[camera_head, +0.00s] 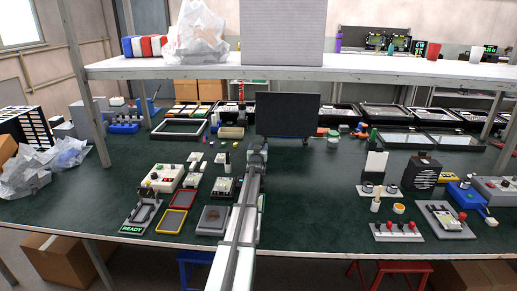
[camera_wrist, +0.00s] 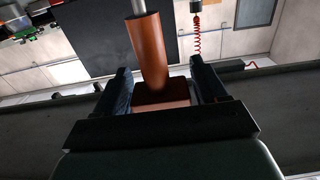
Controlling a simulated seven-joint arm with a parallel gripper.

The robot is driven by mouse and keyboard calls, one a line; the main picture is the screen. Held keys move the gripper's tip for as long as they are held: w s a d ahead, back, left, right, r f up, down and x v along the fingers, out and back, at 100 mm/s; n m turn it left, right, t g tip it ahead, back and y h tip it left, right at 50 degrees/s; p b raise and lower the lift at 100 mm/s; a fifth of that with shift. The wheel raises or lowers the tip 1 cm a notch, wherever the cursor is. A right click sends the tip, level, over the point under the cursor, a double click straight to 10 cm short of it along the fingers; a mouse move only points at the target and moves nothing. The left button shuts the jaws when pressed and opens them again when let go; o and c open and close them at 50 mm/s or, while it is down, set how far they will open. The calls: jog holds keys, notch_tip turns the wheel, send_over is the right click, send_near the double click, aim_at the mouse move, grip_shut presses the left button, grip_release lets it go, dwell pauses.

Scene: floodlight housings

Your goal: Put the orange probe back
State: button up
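The orange probe (camera_wrist: 152,55) shows in the wrist view as an orange-brown cylinder with a grey metal shaft at its upper end and a darker square block (camera_wrist: 165,93) at its lower end. In the head view my gripper (camera_head: 257,153) is over the middle of the bench, in front of the dark monitor (camera_head: 287,115). The probe cannot be made out there, behind my arm. A red coiled cord (camera_wrist: 197,42) hangs from a dark fitting (camera_wrist: 195,6) in the wrist view.
A white box (camera_head: 165,178), a red tray (camera_head: 184,199), a yellow tray (camera_head: 171,222) and a READY fixture (camera_head: 140,215) stand left of my arm. A black speaker-like box (camera_head: 423,172) and a red-knobbed board (camera_head: 397,232) stand right. The bench (camera_head: 310,205) just right of my arm is clear.

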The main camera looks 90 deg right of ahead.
jog(key=shift+o, duration=0.5)
jog(key=a, duration=1.3)
jog(key=shift+s+a, duration=0.2)
jog(key=shift+a, duration=0.2)
jog(key=shift+f, duration=0.15)
